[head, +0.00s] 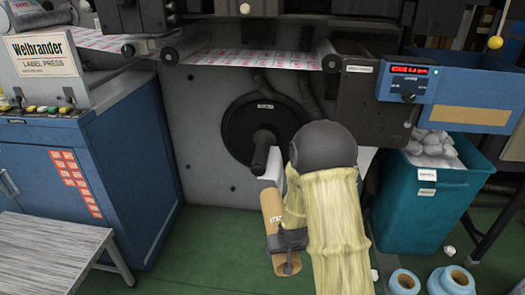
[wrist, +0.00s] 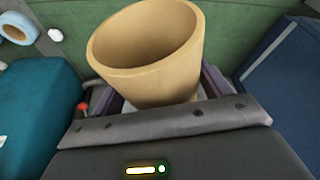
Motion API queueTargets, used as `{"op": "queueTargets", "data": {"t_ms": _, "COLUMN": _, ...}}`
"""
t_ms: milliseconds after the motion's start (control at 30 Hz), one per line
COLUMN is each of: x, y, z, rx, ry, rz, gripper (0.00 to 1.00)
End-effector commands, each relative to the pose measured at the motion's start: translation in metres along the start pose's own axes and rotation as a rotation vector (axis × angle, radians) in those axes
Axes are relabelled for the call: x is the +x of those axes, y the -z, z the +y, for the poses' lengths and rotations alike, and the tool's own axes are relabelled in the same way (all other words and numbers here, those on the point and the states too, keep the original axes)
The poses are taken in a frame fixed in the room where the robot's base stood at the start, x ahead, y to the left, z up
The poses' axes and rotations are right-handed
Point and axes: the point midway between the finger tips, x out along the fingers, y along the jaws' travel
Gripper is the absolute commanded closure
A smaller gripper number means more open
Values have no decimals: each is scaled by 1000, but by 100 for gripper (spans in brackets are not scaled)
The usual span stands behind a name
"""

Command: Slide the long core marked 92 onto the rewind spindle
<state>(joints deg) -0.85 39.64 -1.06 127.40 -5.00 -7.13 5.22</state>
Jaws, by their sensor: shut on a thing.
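The long core (head: 271,203) is a brown cardboard tube with a small white label, too small to read. My gripper (head: 289,240) is shut around its lower part, and the core stands tilted in the head view. In the wrist view the core (wrist: 150,75) shows its open, empty end between the jaws. The rewind spindle (head: 262,152) is a dark, bare shaft sticking out from a round black disc (head: 238,131). The core's upper end is just below the spindle's tip in the picture; the gap in depth is unclear. My yellow-sleeved arm covers the area to the right.
A blue cabinet (head: 130,170) and a grey bench (head: 45,250) stand at left. A teal bin (head: 425,210) of crumpled waste is at right, with blue rolls (head: 405,281) on the floor. The blue control box (head: 450,90) overhangs at right. Green floor is free at left of the core.

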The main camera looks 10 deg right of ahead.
Motion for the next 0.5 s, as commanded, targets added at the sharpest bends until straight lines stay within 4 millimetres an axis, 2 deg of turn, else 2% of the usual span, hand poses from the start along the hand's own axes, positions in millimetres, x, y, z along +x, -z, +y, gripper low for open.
{"op": "queueTargets", "data": {"t_ms": 267, "x": -4, "y": 2, "z": 0, "rx": 0, "ry": 0, "rz": 2, "gripper": 59}}
{"op": "queueTargets", "data": {"t_ms": 500, "x": -37, "y": 14, "z": 0, "rx": 0, "ry": 0, "rz": 2, "gripper": 59}}
